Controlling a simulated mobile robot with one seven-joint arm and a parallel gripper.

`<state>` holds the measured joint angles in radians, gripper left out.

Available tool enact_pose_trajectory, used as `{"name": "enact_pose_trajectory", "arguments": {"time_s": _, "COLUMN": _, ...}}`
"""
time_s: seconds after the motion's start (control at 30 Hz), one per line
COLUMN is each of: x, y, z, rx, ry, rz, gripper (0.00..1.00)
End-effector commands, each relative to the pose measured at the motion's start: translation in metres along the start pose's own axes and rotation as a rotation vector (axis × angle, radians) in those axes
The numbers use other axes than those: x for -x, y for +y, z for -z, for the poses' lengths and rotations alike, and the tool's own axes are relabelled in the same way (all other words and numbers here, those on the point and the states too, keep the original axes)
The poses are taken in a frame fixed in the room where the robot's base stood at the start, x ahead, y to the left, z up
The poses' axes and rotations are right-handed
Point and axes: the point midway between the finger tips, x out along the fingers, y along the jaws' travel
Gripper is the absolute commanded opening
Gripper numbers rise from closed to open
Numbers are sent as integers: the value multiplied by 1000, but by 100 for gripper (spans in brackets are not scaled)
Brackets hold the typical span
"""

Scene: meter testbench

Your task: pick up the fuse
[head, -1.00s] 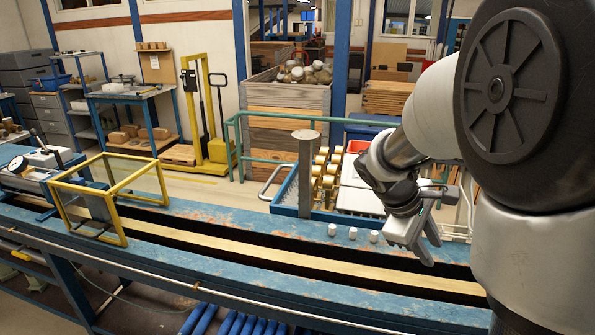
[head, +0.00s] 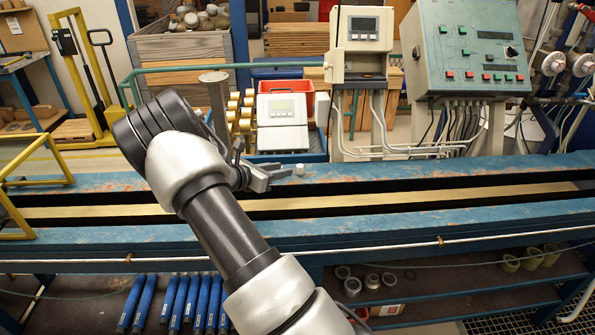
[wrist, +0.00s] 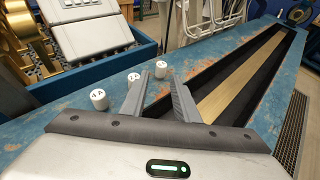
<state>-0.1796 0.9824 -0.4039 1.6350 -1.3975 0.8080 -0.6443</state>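Three small white cylindrical fuses stand upright on the blue bench beside its slot. In the wrist view one fuse (wrist: 98,99) is left of my gripper (wrist: 159,76). A second fuse (wrist: 134,79) stands close by the left finger. The third fuse (wrist: 161,67) is farthest, just beyond the fingertips. My gripper is open, with a clear gap between its fingers and nothing held. In the head view my gripper (head: 279,174) is low over the bench, its tips left of one visible fuse (head: 299,170). The other two are hidden there behind my gripper.
The blue bench (head: 400,178) has a dark slot with a wooden strip (head: 380,202) down its middle. A blue tray (head: 318,149) with a white meter (head: 282,112) stands behind the fuses. A yellow frame (head: 35,180) is at left. The bench is clear to the right.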

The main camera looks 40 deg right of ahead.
Motion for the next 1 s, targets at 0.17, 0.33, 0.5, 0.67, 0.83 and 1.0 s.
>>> {"name": "enact_pose_trajectory", "arguments": {"time_s": 0.17, "x": -37, "y": -1, "z": 0, "rx": -1, "ry": 0, "rz": 3, "gripper": 28}}
{"name": "enact_pose_trajectory", "arguments": {"time_s": 0.33, "x": -53, "y": -1, "z": 0, "rx": -1, "ry": 0, "rz": 1, "gripper": 28}}
{"name": "enact_pose_trajectory", "arguments": {"time_s": 0.5, "x": -66, "y": -2, "z": 1, "rx": -1, "ry": 1, "rz": 2, "gripper": 28}}
{"name": "enact_pose_trajectory", "arguments": {"time_s": 0.67, "x": -91, "y": -5, "z": 3, "rx": -3, "ry": 0, "rz": 3, "gripper": 28}}
{"name": "enact_pose_trajectory", "arguments": {"time_s": 0.83, "x": -106, "y": -4, "z": 4, "rx": -2, "ry": 1, "rz": 0, "gripper": 28}}
{"name": "enact_pose_trajectory", "arguments": {"time_s": 1.0, "x": -107, "y": -3, "z": 4, "rx": -2, "ry": 0, "rz": -1, "gripper": 28}}
